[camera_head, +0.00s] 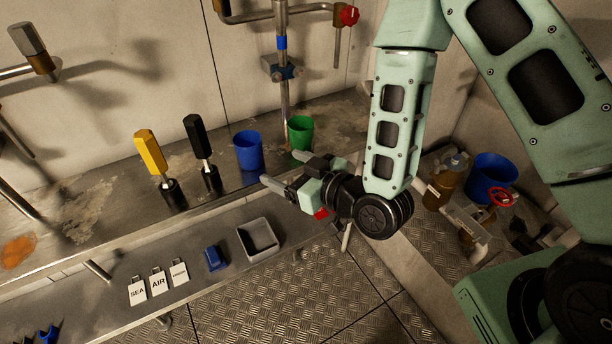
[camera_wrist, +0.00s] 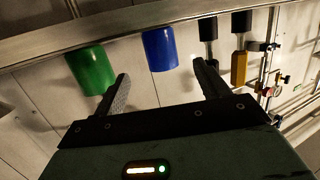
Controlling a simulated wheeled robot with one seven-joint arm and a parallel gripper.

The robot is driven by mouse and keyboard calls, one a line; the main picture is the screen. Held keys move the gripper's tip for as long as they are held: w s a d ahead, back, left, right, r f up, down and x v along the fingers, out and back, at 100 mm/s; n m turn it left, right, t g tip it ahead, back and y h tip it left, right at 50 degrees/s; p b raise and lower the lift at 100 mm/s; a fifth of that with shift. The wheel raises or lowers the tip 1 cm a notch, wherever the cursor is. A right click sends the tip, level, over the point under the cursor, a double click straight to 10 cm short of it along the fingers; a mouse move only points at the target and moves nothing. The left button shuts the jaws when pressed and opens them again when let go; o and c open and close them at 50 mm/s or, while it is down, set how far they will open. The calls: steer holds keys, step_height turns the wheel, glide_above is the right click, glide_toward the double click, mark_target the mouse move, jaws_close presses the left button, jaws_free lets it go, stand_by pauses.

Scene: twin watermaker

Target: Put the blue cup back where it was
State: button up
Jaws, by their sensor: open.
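The blue cup (camera_head: 249,151) stands upright on the metal counter (camera_head: 80,215), between the black-handled tool and the green cup (camera_head: 300,133). My gripper (camera_head: 283,168) is open and empty, in front of and to the right of the blue cup. Its fingers point toward the counter. In the wrist view, my gripper (camera_wrist: 160,72) has its two fingers apart, with the blue cup (camera_wrist: 160,50) ahead between them. No finger appears closed on the cup. The green cup (camera_wrist: 92,72) shows left of the fingers there.
A yellow-handled tool (camera_head: 151,152) and a black-handled tool (camera_head: 198,137) stand left of the cup. A vertical pipe (camera_head: 283,100) rises behind. A lower shelf holds labelled tags (camera_head: 158,282), a blue block (camera_head: 215,258) and a grey tray (camera_head: 275,246). A blue bucket (camera_head: 479,182) stands right.

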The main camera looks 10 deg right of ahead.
steer(key=s+d+r+g+h, duration=0.3)
steer(key=s+r+g+h, duration=0.1)
steer(key=s, duration=0.6)
steer(key=s+d+r+g+h, duration=0.3)
steer(key=s+r+g, duration=0.3)
steer(key=s, duration=0.5)
steer(key=shift+s+d+r+g+h, duration=0.15)
steer(key=shift+d+r+g+h, duration=0.25)
steer(key=shift+g+h, duration=0.65)
step_height(320, 180, up, 6)
steer(key=p, duration=0.6)
steer(key=shift+f, duration=0.1)
